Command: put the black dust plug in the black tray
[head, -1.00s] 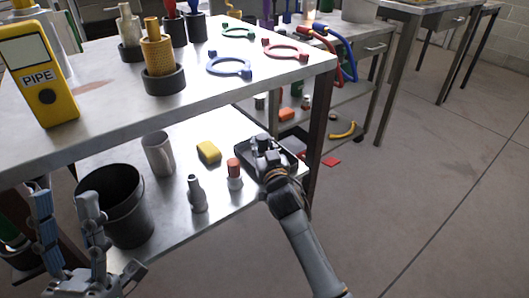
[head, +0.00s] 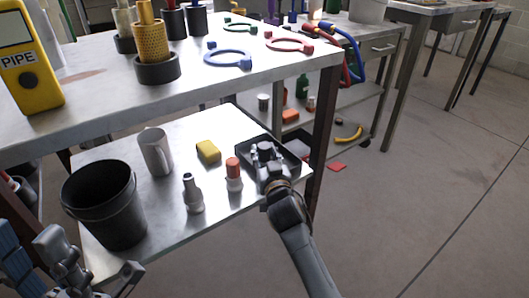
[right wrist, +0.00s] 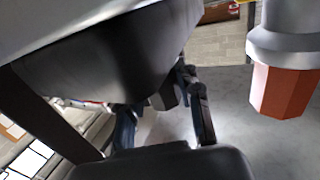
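The black tray (head: 297,162) sits on the lower shelf near its right end. My right gripper (head: 264,150) is over the tray, its two fingers pointing away from me and apart. In the right wrist view a small dark block, apparently the black dust plug (right wrist: 166,96), shows between the fingers (right wrist: 165,108), close to the right-hand one. A large dark shape, apparently the tray, covers the upper left there. I cannot tell whether the fingers press on the plug. My left gripper (head: 42,262) is at the lower left, fingers apart and empty.
Left of the tray stand an orange-capped fitting (head: 233,176), a grey bottle-like part (head: 192,195), a yellow sponge (head: 208,151), a metal mug (head: 156,152) and a black bucket (head: 104,205). The upper tabletop (head: 195,88) overhangs the back of the shelf.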

